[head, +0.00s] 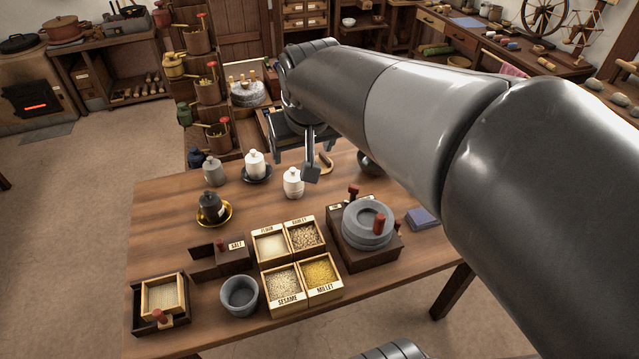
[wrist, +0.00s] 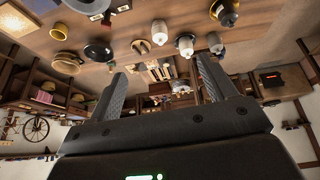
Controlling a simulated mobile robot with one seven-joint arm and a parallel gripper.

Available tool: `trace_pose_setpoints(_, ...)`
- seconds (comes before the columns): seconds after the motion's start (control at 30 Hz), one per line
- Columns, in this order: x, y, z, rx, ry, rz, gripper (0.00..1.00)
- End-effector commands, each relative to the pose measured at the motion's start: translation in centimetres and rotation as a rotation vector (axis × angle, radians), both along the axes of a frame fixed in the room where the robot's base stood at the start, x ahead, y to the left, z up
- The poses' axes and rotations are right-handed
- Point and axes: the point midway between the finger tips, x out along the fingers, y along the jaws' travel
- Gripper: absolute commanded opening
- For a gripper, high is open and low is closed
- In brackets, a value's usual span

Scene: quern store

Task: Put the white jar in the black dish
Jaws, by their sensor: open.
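One white jar (head: 293,184) stands upright on the bare tabletop; it also shows in the wrist view (wrist: 160,34). A second white jar (head: 255,162) stands in a small black dish (head: 257,179), left of and behind the first; this jar (wrist: 185,44) shows in the wrist view too. My gripper (head: 295,164) is open and empty, above the table's far side close to the first white jar. In the wrist view its fingers (wrist: 160,72) are spread with nothing between them. A round dark bowl (head: 368,164) sits to the right, partly behind my arm.
A grey jar (head: 212,172) and a dark jar (head: 211,204) in a gold dish stand left. Grain boxes (head: 283,283), a quern (head: 366,228), a grey mortar (head: 240,296) and a sieve (head: 163,296) fill the front.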

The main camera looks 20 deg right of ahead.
Motion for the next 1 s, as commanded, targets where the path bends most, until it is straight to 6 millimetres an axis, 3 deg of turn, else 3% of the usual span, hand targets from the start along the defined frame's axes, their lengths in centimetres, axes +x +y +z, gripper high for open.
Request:
trace_pose_setpoints(0.03,-2.0,-0.2,0.1,0.004,-0.010,-0.001,0.77)
trace_pose_setpoints(0.2,-7.8,-0.7,-1.0,0.017,-0.021,0.000,0.77)
trace_pose_setpoints(0.4,-12.1,-0.8,-2.5,0.032,-0.028,0.004,0.77)
trace_pose_setpoints(0.6,-13.3,-0.9,-3.1,0.036,-0.029,0.007,0.77)
trace_pose_setpoints(1.0,-13.3,-0.9,-3.1,0.036,-0.029,0.007,0.77)
